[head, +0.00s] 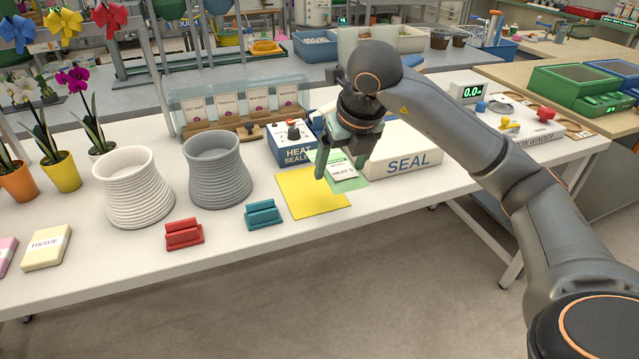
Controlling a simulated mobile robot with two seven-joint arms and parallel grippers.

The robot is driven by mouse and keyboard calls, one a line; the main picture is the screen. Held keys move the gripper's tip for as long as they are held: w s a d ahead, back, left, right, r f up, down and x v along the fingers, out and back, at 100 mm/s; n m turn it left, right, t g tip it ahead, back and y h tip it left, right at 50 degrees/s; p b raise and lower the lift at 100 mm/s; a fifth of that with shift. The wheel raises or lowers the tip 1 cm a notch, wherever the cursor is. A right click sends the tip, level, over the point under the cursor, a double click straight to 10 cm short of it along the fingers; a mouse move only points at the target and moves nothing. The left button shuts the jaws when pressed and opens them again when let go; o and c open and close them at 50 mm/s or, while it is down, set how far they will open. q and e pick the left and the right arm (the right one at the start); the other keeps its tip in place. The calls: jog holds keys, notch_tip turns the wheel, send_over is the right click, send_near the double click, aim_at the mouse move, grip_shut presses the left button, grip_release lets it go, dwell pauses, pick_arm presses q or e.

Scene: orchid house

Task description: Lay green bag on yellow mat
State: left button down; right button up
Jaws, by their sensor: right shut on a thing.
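The yellow mat (308,198) lies flat and bare on the white bench, in front of the heat sealer. My right gripper (340,168) points down over the mat's right edge and is shut on the green bag (346,185). The bag is pale green with a white label, and part of it is hidden behind the gripper's fingers. I cannot tell whether its lower edge touches the bench. My left gripper is not in view.
The heat sealer (290,147) stands behind the mat, and the white SEAL box (408,162) is to the right. A teal holder (263,215), a red holder (184,234), a grey pot (217,170) and a white pot (133,187) stand left of the mat.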

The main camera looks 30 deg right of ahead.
aim_at(334, 158)
jog(key=w, duration=0.1)
jog(key=w+d+f, duration=0.1)
jog(key=w+f, duration=0.1)
jog(key=w, duration=0.1)
jog(key=shift+d, duration=0.2)
jog(key=w+f, duration=0.1)
jog(key=f, duration=0.1)
jog(key=w+d+f, duration=0.1)
jog(key=w+f, duration=0.3)
jog(key=shift+d, duration=0.4)
jog(key=shift+w+d+f, duration=0.1)
jog(key=shift+f, duration=1.5)
jog(key=shift+f, duration=0.25)
jog(key=o, duration=1.1)
jog(key=shift+r, duration=0.1)
